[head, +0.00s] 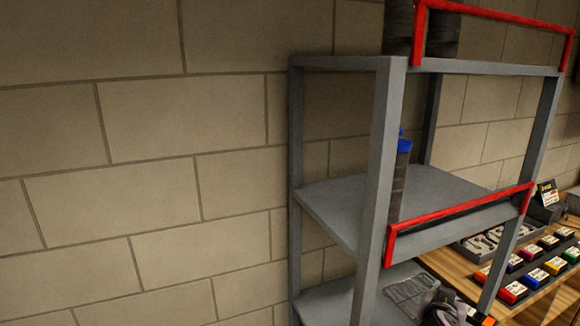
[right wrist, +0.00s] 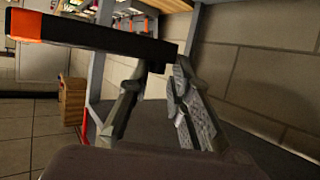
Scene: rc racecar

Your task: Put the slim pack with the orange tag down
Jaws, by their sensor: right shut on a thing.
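The slim pack (right wrist: 105,38) is a long black bar with an orange tag (right wrist: 24,24) at its left end in the right wrist view. My right gripper (right wrist: 160,70) is shut on it near the end away from the tag. In the head view my right gripper (head: 445,306) shows dark at the bottom edge, in front of the shelf's lower level. A bit of orange (head: 488,321) shows beside it, probably the tag. Most of the pack is out of frame there. My left gripper is not in view.
A grey shelf rack (head: 385,150) with red rails (head: 460,212) stands against a block wall. Its middle level holds a dark cylinder with a blue top (head: 401,170). A wooden table (head: 545,300) with several coloured packs is at the right. A wooden box (right wrist: 72,100) shows in the wrist view.

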